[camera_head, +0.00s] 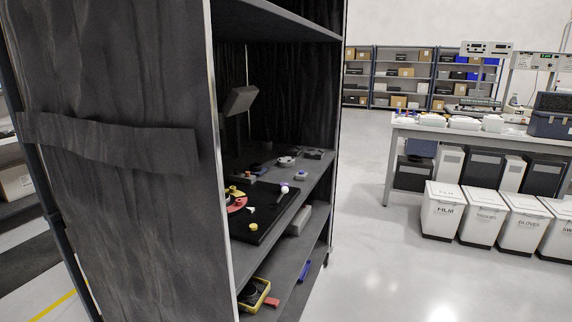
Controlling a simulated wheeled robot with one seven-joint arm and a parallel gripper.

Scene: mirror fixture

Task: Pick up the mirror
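No mirror can be clearly made out. Small optics-like parts stand on a black breadboard (258,224) on the middle shelf (312,172) of a dark cabinet. They include a red part (236,204), a yellow part (235,192) and a small white ball-like part (284,189); whether one holds the mirror I cannot tell. The cabinet's side panel hides the left part of the shelf. My gripper is not in view.
The cabinet's dark side panel (120,220) fills the left foreground. A grey box-like head (240,100) hangs above the breadboard. A yellow-rimmed tray (254,294) lies on the lower shelf. White bins (443,212) stand by a workbench (480,133) at right. Floor between is clear.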

